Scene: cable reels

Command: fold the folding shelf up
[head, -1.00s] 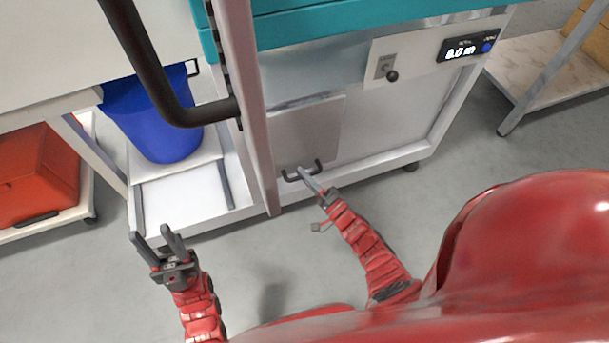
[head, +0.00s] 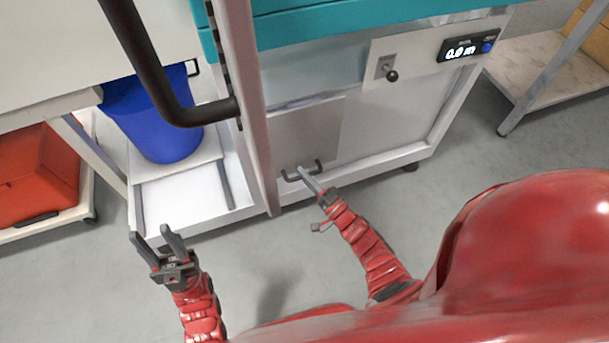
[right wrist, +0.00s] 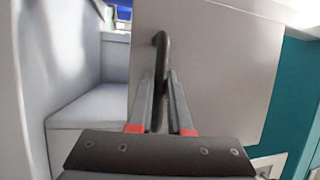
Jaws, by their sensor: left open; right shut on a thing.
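The folding shelf (head: 310,130) is a light grey panel hanging against the front of the white cabinet, below its teal top. It carries a dark handle (head: 318,165) near its lower edge. My right gripper (head: 304,174) is shut on this handle. In the right wrist view the shelf panel (right wrist: 215,70) fills the middle, and the dark handle (right wrist: 161,45) runs down between the two fingers of the right gripper (right wrist: 160,105). My left gripper (head: 159,240) is open and empty, above the floor at the lower left, apart from everything.
A grey post (head: 243,90) with a large black handle (head: 160,90) stands just left of the shelf. A blue bin (head: 152,120) stands on a low white platform. A panel with a knob (head: 391,75) and a display (head: 467,49) is at upper right. The grey floor (head: 285,255) is clear.

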